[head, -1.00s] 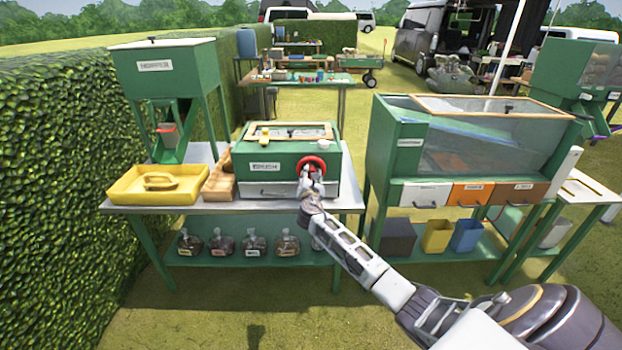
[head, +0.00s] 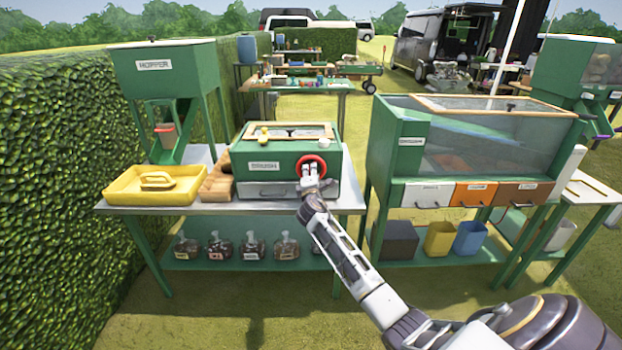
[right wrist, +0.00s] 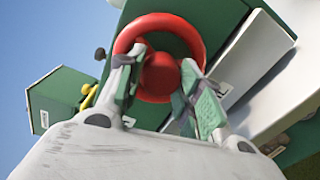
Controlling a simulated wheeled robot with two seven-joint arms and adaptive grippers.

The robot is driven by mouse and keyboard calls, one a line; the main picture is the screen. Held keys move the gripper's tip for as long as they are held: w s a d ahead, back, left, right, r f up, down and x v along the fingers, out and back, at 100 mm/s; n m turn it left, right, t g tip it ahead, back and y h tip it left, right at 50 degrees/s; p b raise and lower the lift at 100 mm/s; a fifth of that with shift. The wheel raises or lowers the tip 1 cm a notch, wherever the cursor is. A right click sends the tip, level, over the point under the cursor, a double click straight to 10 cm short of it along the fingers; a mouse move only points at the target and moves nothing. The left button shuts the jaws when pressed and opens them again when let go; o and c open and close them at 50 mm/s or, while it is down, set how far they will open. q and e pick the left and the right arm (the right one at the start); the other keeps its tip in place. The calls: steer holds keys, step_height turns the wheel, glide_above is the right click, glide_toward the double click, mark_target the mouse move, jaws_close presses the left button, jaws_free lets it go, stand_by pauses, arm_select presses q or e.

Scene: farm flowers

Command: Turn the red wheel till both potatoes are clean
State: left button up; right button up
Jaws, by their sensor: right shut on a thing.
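The red wheel (head: 312,167) is on the front of a green box (head: 272,151) that stands on the metal table. My right gripper (head: 310,178) is at the wheel and shut on it. In the right wrist view the red wheel (right wrist: 158,55) shows up close, with the fingers of my right gripper (right wrist: 160,88) on either side of its lower part. A framed window is in the top of the green box; I cannot make out the potatoes through it. My left gripper is not in view.
A yellow tray (head: 152,186) and a wooden tray (head: 216,184) stand left of the box. A green hopper (head: 165,70) is at the back left. A large green case (head: 470,145) with drawers stands to the right. Several jars are on the lower shelf.

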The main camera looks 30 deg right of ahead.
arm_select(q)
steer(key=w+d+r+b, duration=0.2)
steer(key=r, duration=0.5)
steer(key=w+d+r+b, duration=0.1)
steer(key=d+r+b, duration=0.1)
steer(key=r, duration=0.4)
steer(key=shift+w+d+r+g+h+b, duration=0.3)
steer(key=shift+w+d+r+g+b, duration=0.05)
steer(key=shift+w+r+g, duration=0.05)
arm_select(e)
steer(key=shift+m+y, duration=0.3)
steer(key=shift+m, duration=5.8)
steer(key=o, duration=1)
steer(key=shift+o, duration=0.2)
steer(key=shift+s+a, duration=0.1)
steer(key=shift+s, duration=0.05)
steer(key=v, duration=0.7)
steer(key=shift+s+f, duration=0.1)
steer(key=shift+f, duration=0.05)
